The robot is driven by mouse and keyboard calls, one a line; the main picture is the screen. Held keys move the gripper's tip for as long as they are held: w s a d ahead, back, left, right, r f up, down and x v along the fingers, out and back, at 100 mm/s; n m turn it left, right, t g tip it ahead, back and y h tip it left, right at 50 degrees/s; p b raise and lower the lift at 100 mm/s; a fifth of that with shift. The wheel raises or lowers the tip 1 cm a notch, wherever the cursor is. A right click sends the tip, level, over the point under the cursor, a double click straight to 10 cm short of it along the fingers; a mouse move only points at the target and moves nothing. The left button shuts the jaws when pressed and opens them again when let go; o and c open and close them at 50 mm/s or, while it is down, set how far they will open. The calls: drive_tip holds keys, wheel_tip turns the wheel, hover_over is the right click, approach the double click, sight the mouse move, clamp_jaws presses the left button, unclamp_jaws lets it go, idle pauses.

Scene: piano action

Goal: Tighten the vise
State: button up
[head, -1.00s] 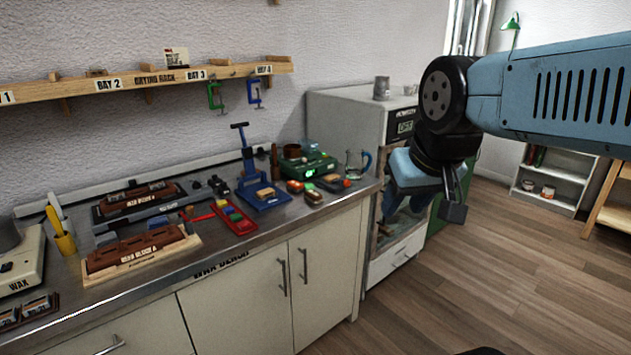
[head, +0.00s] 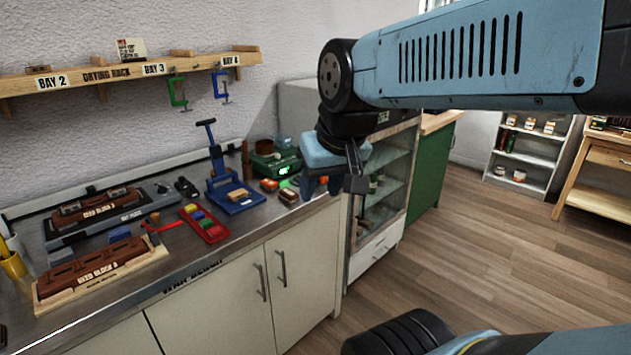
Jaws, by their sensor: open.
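A blue bench device (head: 222,168) with an upright post, a T-shaped top handle and a flat base stands on the bench, left of centre. It looks like a small press or vise. A small tan block (head: 238,194) is on its base. No other thing is clearly a vise, and I cannot tell how tight its screw is. My gripper (head: 332,188) is open and points down near the bench's right end, to the right of the blue device and apart from it. My arm hides part of the cabinet behind.
The bench (head: 95,322) carries dark red bed blocks (head: 90,266), a red tray (head: 203,223) of coloured pieces, and a green scale (head: 275,163). Green and blue clamps (head: 221,86) hang from the shelf. A glass-fronted cabinet (head: 390,185) stands right of the bench. The wood floor is open.

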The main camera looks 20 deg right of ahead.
drive_tip(key=w+a+f+m+g+y, duration=0.2)
drive_tip(key=w+f+m+g+y, duration=0.15)
drive_tip(key=w+f, duration=0.55)
drive_tip(key=m+t+y, duration=0.3)
drive_tip(key=m+t, duration=1.2)
drive_tip(key=m, duration=0.7)
approach(326, 181)
drive_tip(key=shift+h, duration=0.25)
drive_tip(key=x, duration=0.9)
drive_tip(key=shift+a+r, duration=0.1)
drive_tip(key=shift+a, duration=0.15)
